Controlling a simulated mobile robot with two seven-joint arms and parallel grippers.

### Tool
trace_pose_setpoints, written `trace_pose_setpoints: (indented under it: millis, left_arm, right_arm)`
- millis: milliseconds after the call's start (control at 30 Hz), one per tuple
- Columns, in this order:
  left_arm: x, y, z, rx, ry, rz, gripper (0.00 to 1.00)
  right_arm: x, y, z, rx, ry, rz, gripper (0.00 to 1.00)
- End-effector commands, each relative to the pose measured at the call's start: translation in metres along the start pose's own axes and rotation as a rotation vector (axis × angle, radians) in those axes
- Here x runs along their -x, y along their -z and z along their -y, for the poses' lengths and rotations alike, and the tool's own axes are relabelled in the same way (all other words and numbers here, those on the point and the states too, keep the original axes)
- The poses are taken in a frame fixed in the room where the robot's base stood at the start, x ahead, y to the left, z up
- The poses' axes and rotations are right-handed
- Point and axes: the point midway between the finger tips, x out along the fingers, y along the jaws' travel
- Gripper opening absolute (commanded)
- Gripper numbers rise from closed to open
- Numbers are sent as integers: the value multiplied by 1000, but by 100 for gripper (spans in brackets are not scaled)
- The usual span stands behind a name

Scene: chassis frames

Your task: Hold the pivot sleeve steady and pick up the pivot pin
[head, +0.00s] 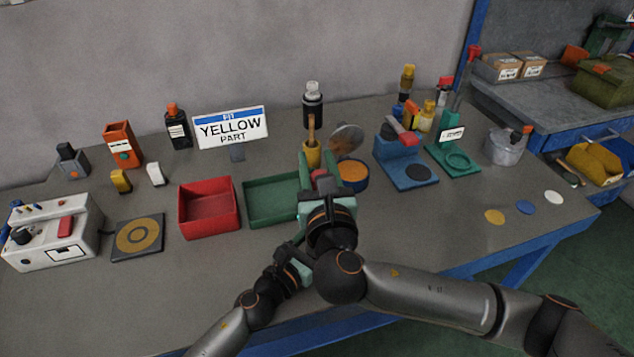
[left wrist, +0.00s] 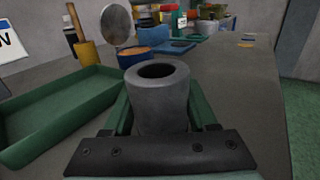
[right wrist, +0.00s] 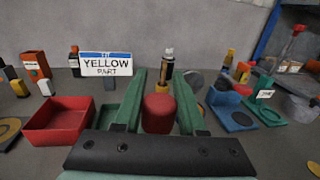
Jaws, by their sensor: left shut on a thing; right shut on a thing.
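The pivot sleeve (left wrist: 160,95) is a grey hollow cylinder, upright with its round opening facing up. My left gripper (left wrist: 162,115) is shut around it; in the head view this gripper (head: 297,258) is partly hidden behind my right gripper. My right gripper (head: 322,178) is shut on a red, rounded piece, which I take for the pivot pin (right wrist: 158,113). Its red end shows between the green fingers in the right wrist view; the rest of it is hidden. The pin also shows between the fingers in the head view (head: 324,181).
A green tray (head: 262,217) and a red tray (head: 208,224) lie left of my grippers. A sign (head: 230,127) reading "FIT YELLOW PART" stands behind them. A blue stand (head: 405,165) and a green stand (head: 455,157) are to the right. The right front of the table is mostly clear.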

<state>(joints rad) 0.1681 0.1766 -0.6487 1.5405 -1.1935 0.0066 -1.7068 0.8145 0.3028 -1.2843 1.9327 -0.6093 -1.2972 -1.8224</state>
Motion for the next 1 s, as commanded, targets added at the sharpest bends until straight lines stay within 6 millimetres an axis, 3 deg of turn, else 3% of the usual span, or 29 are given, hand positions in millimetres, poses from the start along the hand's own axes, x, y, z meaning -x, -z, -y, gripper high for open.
trace_pose_setpoints:
  millis: [100, 367, 400, 700, 1000]
  left_arm:
    - [0, 1, 0, 0, 1, -2, 0]
    - [0, 1, 0, 0, 1, -2, 0]
    - [0, 1, 0, 0, 1, -2, 61]
    - [0, 0, 0, 0, 0, -1, 93]
    - [3, 1, 0, 0, 0, -1, 93]
  right_arm:
    - [0, -10, -1, 0, -2, 2, 0]
    - [0, -11, 0, 1, -1, 0, 0]
    - [0, -11, 0, 1, -1, 0, 0]
    - [0, -11, 0, 1, -1, 0, 0]
    - [0, -11, 0, 1, -1, 0, 0]
